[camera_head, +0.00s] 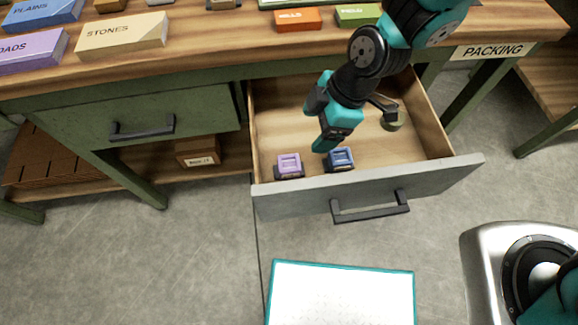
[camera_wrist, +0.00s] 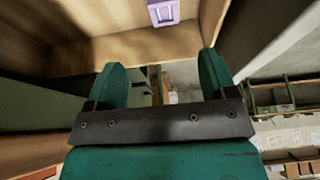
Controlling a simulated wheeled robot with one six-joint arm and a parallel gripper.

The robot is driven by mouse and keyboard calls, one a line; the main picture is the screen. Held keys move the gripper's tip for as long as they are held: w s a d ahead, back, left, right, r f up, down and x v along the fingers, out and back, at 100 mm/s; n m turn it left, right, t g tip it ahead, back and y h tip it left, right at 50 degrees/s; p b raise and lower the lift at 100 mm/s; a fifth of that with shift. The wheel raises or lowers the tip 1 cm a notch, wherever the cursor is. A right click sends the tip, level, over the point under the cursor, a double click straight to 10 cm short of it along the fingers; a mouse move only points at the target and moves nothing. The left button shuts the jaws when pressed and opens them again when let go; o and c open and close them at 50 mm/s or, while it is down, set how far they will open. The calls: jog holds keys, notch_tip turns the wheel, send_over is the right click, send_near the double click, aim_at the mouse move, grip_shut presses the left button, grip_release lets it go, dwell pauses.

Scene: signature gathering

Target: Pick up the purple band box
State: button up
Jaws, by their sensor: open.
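A small purple-topped box (camera_head: 289,165) with a dark base sits inside the open drawer, near its front left corner. It also shows in the wrist view (camera_wrist: 163,12), cut by the top edge, a little beyond the fingertips and roughly between them. My gripper (camera_head: 334,128) is over the drawer, above and to the right of the purple box in the head view. In the wrist view my gripper (camera_wrist: 162,70) has its two teal fingers wide apart with nothing held between them. It is apart from the box.
A blue-topped box (camera_head: 340,159) sits right of the purple one, near the drawer front (camera_head: 365,185). A larger purple box (camera_head: 32,51) and a "STONES" box (camera_head: 122,37) lie on the table. The drawer's left middle is clear.

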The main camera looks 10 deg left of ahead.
aim_at(289, 163)
jog(key=x, duration=1.3)
jog(key=shift+s, duration=0.35)
jog(key=shift+a+f, duration=0.15)
jog(key=shift+f, duration=0.45)
jog(key=c, duration=1)
jog(key=shift+r, duration=0.15)
